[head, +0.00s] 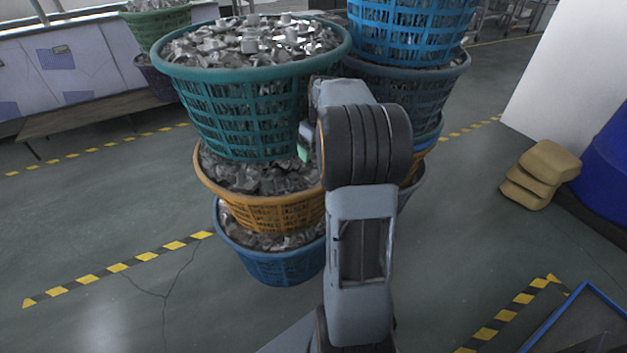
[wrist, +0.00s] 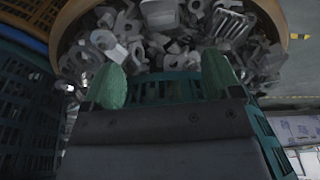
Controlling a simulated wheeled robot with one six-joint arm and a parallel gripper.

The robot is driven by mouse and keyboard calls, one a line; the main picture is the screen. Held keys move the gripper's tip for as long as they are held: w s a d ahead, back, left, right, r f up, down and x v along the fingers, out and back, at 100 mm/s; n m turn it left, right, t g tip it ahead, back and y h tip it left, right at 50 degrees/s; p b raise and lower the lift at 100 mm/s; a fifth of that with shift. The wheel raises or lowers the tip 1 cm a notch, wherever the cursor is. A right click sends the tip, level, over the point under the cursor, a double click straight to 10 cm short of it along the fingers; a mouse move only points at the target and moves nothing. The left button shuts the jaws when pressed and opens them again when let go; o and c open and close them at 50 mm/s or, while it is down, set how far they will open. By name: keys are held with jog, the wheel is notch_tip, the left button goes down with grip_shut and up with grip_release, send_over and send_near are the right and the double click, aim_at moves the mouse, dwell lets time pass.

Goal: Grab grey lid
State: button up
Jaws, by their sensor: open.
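I cannot make out a grey lid in either view. In the head view my gripper (head: 304,150) is mostly hidden behind my own arm, with one green fingertip showing beside the right side of the teal basket (head: 215,117). In the wrist view my gripper (wrist: 163,80) has its two green fingertips wide apart with nothing held between them. Beyond them lie loose grey metal parts (wrist: 160,52) inside a basket with an orange-brown rim (wrist: 72,22). Teal mesh (wrist: 165,90) shows between the fingers.
The teal basket sits on an orange basket (head: 270,213) and a blue basket (head: 270,265), all holding grey parts. Another stack with a bright blue basket (head: 410,30) stands close on the right. Tan sacks (head: 540,172) and a blue drum (head: 608,165) are far right.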

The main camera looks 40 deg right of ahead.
send_over(313, 172)
jog(key=f, duration=0.4)
jog(key=shift+s+d+f+b, duration=0.1)
jog(key=shift+s+b, duration=0.15)
jog(key=shift+b, duration=0.15)
jog(key=shift+w+f+b, duration=0.2)
jog(key=shift+f+b, duration=0.9)
jog(key=shift+f, duration=1.55)
jog(key=shift+r, duration=0.1)
jog(key=c, duration=1)
jog(key=shift+c, duration=0.2)
jog(key=shift+r, duration=0.1)
